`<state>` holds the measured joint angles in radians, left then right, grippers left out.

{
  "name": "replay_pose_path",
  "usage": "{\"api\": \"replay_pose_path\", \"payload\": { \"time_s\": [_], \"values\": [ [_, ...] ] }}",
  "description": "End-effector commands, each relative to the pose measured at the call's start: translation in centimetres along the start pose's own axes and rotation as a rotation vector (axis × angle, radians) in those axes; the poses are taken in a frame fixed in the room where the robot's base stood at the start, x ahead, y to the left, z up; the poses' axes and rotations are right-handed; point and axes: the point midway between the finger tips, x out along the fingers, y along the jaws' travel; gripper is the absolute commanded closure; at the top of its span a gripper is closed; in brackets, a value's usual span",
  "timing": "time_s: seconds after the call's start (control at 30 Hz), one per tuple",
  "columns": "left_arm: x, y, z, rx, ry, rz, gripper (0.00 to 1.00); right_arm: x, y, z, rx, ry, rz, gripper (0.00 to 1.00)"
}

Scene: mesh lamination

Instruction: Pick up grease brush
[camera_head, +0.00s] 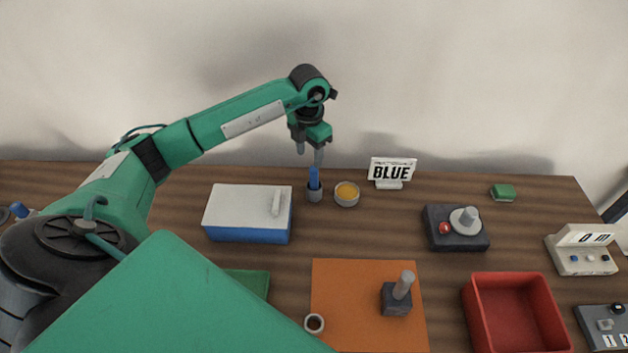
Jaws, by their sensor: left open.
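The grease brush (314,179) stands upright in a small grey holder (314,195) near the back of the table, its blue handle upward. My left gripper (310,153) points down from above, open, with its fingertips at about the top of the blue handle. One finger overlaps the handle's upper end in the picture; I cannot tell whether they touch. A small grey bowl of yellow grease (346,193) stands just right of the holder. My right gripper is not in view.
A blue box with a white lid (235,205) stands left of the holder. A sign reading BLUE (391,171) is behind right. An orange mat (345,290), a dark device with a red button (456,240) and a red bin (515,312) lie nearer and right.

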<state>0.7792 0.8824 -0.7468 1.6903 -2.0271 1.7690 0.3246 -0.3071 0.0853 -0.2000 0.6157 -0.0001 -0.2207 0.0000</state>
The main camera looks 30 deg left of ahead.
Motion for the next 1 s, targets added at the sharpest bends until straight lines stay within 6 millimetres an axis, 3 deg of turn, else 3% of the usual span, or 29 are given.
{"api": "replay_pose_path", "payload": {
  "time_s": [0.37, 0.63, 0.93, 1.0],
  "values": [
    [3.1, -0.4, 0.3, 0.0, 0.002, -0.003, 0.51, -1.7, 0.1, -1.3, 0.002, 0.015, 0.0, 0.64],
    [6.7, -0.9, 0.8, 0.0, 0.001, -0.002, 0.51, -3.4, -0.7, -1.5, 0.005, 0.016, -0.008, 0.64],
    [7.4, -0.8, 0.8, 0.001, -0.001, 0.0, 0.51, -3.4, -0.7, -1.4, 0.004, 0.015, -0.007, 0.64],
    [7.3, -0.8, 0.8, 0.001, -0.002, 0.0, 0.65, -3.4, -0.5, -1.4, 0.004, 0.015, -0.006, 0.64]
  ]
}}
